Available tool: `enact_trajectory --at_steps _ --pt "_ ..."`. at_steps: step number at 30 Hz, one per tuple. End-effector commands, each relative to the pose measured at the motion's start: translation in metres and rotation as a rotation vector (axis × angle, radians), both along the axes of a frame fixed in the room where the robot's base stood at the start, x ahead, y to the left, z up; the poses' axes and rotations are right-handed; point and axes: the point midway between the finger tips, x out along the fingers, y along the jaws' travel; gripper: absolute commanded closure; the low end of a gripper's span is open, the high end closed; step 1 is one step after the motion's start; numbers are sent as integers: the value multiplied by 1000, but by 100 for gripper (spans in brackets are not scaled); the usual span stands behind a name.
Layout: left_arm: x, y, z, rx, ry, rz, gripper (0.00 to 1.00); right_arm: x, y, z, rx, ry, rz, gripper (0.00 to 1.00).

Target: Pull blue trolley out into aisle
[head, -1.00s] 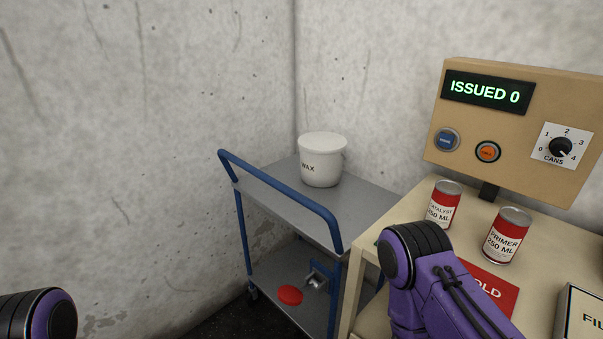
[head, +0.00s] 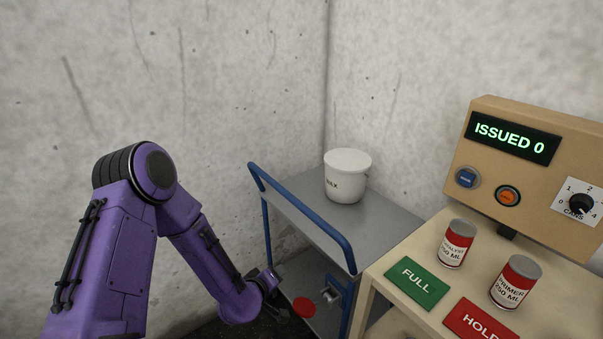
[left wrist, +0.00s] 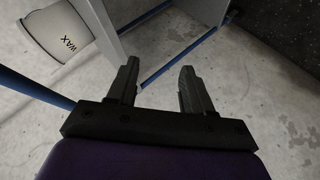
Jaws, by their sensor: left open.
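The blue trolley (head: 383,222) stands in the corner with a grey top deck, a lower shelf and a blue tubular push handle (head: 305,209) at its near end. A white wax tub (head: 345,180) sits on the deck; it also shows upside down in the left wrist view (left wrist: 58,32). My left gripper (left wrist: 160,72) is open, with nothing between its fingers. Blue trolley tubes show beyond and left of the fingers there. In the head view it is low, left of the trolley's near end, partly hidden by my wrist. My right gripper is out of view.
A beige counter (head: 400,262) stands close on the right, with two red cans, green FULL and red HOLD cards and a panel reading ISSUED 0. Concrete walls enclose the corner.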

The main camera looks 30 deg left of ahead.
Motion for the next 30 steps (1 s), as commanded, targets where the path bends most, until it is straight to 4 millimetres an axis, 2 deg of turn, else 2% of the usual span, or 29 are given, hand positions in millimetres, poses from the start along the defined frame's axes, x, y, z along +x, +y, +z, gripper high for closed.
enact_trajectory --at_steps 1,3,4,6,11,14,21,24,30 --pt "37 21 64 -87 -148 41 49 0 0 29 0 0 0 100" --pt "75 46 120 -207 -323 56 49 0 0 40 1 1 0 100" --pt "86 56 139 -258 -385 54 49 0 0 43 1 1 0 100" --pt "99 65 155 -350 -454 37 49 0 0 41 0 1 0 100" --pt "109 64 154 -443 -469 24 49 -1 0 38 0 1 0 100" --pt "123 64 151 -445 -466 23 49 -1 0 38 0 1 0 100" --pt "177 63 141 -444 -465 23 49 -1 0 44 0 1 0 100" --pt "193 63 138 -445 -465 24 49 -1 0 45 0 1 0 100" --pt "207 62 135 -448 -466 24 49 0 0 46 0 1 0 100"
